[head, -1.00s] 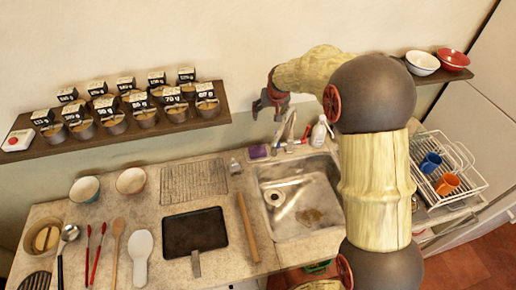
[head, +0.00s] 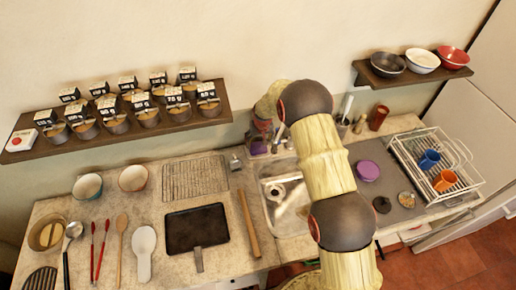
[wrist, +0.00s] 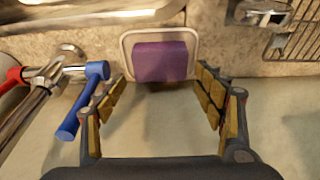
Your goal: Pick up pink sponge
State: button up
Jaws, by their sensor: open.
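The sponge (wrist: 160,62) looks purple and sits in a small pale dish (wrist: 126,42) at the back edge of the counter, beside the sink. In the head view the sponge (head: 258,146) is partly hidden below my gripper (head: 262,128). In the wrist view my gripper (wrist: 160,82) is open and empty. Its two fingers stand on either side, with the sponge ahead between the fingertips and not gripped. The exact gap to the sponge is hard to tell.
A faucet with a blue handle (wrist: 84,100) stands close to the left finger in the wrist view. The sink (head: 284,200) lies in front. A shelf with several labelled jars (head: 120,122) hangs on the wall at left. A dish rack (head: 440,165) stands at right.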

aim_at(258, 146)
jog(key=shift+p+x, duration=0.3)
jog(key=shift+x, duration=1.9)
jog(key=shift+s, duration=0.15)
jog(key=c, duration=0.3)
jog(key=shift+c, duration=0.6)
notch_tip(258, 146, up, 18)
jog(key=b, duration=0.1)
jog(key=shift+b, duration=0.4)
jog(key=shift+o, duration=0.9)
jog(key=c, duration=0.4)
